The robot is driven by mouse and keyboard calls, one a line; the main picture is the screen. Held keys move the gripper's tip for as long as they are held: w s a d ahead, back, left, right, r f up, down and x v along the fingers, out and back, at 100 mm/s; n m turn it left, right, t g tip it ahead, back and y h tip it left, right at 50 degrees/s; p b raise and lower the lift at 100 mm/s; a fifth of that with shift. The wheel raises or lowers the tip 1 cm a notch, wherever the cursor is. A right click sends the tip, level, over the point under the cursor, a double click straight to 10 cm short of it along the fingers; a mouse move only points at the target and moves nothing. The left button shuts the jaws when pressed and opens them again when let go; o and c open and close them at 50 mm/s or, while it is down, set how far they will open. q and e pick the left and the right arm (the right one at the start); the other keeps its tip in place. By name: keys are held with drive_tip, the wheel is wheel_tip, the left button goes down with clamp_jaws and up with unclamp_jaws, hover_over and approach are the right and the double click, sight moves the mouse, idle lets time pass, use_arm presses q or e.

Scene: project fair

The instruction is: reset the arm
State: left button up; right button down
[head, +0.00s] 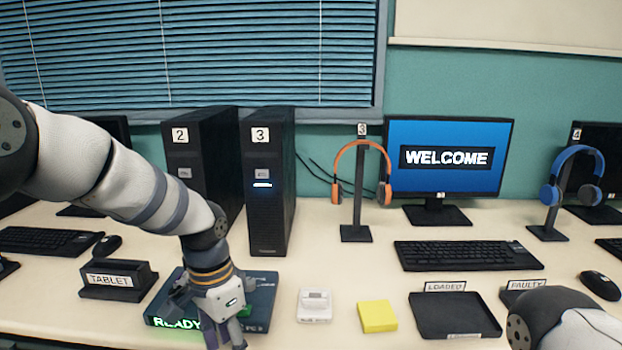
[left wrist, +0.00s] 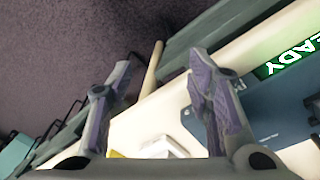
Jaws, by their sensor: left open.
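My left arm comes in from the left, and its gripper (head: 226,338) points down at the front of the table, over the dark blue box (head: 262,295) with the lit green READY sign (head: 176,322). In the left wrist view the two fingers of my left gripper (left wrist: 160,92) are spread apart with nothing between them. The blue box (left wrist: 262,115) lies beside the right-hand finger there. Whether the fingers touch the box is unclear. My right arm shows only as a rounded grey link at the bottom right; its gripper is out of view.
A white device (head: 314,305), a yellow pad (head: 377,316) and a dark LOADED tray (head: 455,330) lie right of the gripper. A TABLET stand (head: 118,281) is left. Towers 2 (head: 203,160) and 3 (head: 267,205) and a headphone stand (head: 356,233) stand behind.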

use_arm(q)
drive_tip(key=s+a+f+n+g+h, duration=0.1)
drive_tip(key=s+f+n, duration=0.2)
drive_tip(key=s+f, duration=1.2)
drive_tip(key=s+a+f+n, duration=0.2)
drive_tip(key=s+a, duration=0.1)
drive_tip(key=s, duration=0.9)
drive_tip(key=s+a+f+n+g+y, duration=0.1)
drive_tip(key=s+a+n, duration=0.2)
drive_tip(key=s, duration=0.9)
drive_tip(key=shift+s+a+f+n+y+p, duration=0.2)
drive_tip(key=shift+a+f+n+y+p, duration=0.2)
drive_tip(key=shift+a, duration=0.3)
use_arm(e)
drive_tip(key=shift+w+r, duration=0.3)
drive_tip(key=shift+w, duration=0.3)
drive_tip(key=shift+w+r, duration=0.25)
drive_tip(key=shift+w, duration=0.3)
